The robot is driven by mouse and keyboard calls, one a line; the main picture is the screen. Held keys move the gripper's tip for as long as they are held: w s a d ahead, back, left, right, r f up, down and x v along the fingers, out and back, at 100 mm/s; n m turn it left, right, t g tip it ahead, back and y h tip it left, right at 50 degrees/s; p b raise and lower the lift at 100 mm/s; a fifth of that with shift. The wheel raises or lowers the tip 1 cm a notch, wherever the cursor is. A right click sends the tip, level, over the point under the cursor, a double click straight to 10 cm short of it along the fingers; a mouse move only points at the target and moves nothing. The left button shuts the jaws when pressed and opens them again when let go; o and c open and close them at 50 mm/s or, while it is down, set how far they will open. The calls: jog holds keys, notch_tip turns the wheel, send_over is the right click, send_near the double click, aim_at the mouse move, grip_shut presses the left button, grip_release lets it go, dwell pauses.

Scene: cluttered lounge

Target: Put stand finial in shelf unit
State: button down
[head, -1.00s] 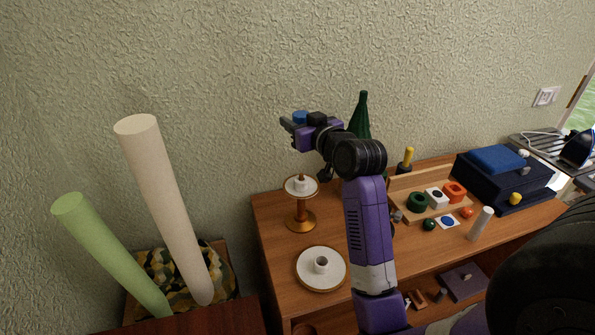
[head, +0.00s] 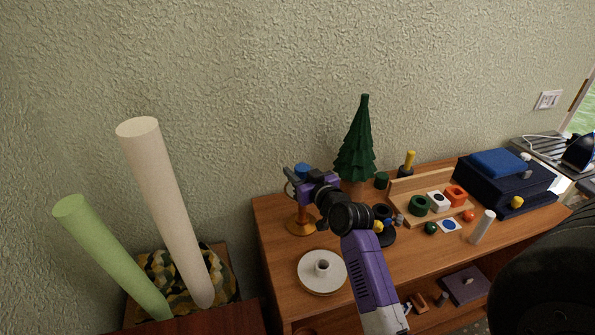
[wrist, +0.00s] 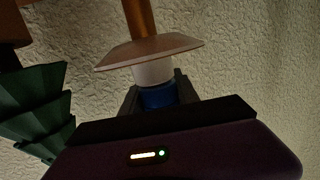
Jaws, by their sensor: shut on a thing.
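The stand finial, a small blue cylinder (head: 302,169), is between my gripper's fingers. It also shows in the wrist view (wrist: 158,97). My gripper (head: 292,181) is shut on it at the top of the stand. The stand, with an orange-brown base (head: 300,226), is largely hidden by my gripper in the head view. In the wrist view its pale disc (wrist: 150,52) and white neck (wrist: 153,73) appear upside down. The blue finial lines up with the neck; whether they touch is unclear. The wooden shelf unit (head: 273,238) carries the stand and has an open shelf below its top.
A white round dish (head: 311,281) lies in front of the stand. A dark green tree (head: 357,150) stands just right of my gripper. Further right are a wooden tray (head: 462,215) with coloured pieces and a dark blue box (head: 480,181). Two tall cylinders stand at left.

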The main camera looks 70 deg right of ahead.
jog(key=shift+f, duration=0.2)
jog(key=c, duration=0.9)
grip_release()
jog(key=shift+r, duration=0.1)
